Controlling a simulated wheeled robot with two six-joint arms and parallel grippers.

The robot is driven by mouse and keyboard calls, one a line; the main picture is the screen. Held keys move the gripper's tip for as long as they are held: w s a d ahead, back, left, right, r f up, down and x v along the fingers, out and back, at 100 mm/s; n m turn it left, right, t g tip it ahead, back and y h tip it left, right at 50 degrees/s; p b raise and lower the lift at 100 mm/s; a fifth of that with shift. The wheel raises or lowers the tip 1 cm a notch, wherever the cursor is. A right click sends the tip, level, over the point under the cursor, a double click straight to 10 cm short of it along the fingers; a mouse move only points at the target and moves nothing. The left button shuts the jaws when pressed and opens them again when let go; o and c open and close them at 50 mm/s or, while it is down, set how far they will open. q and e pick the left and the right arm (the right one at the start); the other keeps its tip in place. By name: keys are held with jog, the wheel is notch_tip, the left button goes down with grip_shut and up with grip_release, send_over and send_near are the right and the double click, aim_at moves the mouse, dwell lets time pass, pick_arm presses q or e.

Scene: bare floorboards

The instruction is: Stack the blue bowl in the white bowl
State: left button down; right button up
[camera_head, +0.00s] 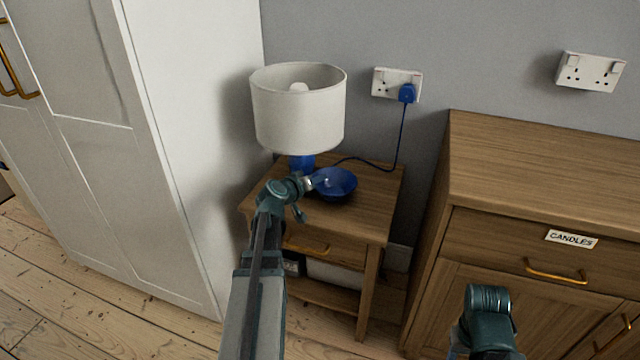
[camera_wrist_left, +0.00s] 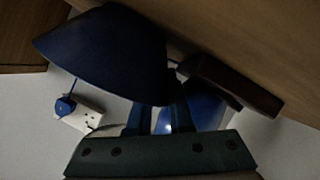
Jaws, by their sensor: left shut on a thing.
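My left gripper (camera_head: 314,183) is shut on the bowl's left rim. In the left wrist view the bowl (camera_wrist_left: 105,52) is a large dark shape, its rim reaching the fingers (camera_wrist_left: 160,117). No white bowl shows in either view. Part of my right arm shows at the lower right of the head view, but its fingertips do not.
A lamp with a white shade (camera_head: 298,110) and blue base (camera_head: 301,162) stands behind the bowl on the nightstand (camera_head: 375,215). Its cable runs to a wall socket (camera_head: 385,80). A white wardrobe (camera_head: 185,120) is left, a wooden cabinet (camera_head: 540,170) right.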

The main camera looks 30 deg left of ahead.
pick_arm(q)
jog(key=shift+f, duration=0.1)
jog(key=c, duration=1.1)
grip_release()
